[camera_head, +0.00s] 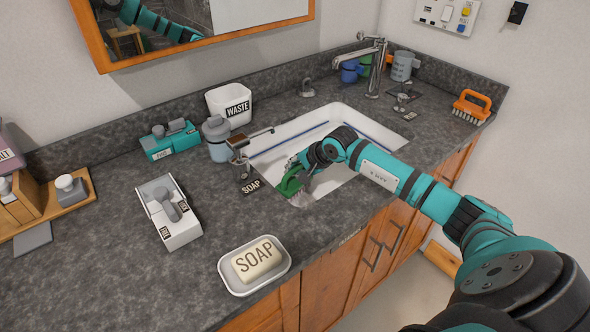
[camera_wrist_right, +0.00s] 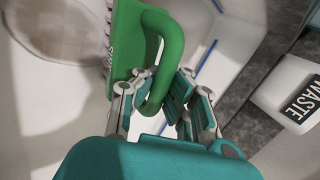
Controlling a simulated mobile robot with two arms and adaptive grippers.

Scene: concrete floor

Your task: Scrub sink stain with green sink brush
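The green sink brush (camera_head: 291,183) is at the near left end of the white sink (camera_head: 262,156). My right gripper (camera_head: 305,166) reaches into the sink and is shut on its looped handle; in the right wrist view the fingers (camera_wrist_right: 158,100) sit on both sides of the green handle (camera_wrist_right: 168,50). The bristles show only as a thin strip at the brush's left edge there. A pale brownish round stain (camera_wrist_right: 62,25) lies on the white sink surface to the left of the brush, apart from it in the picture. My left gripper is not in view.
The faucet (camera_head: 375,65) stands behind the sink. An orange brush (camera_head: 472,106) is at the right, and a soap dish (camera_head: 233,287) at the front. A soap dispenser (camera_head: 240,150), grey-lidded jar (camera_head: 217,140) and waste bin (camera_head: 229,104) crowd the sink's left side.

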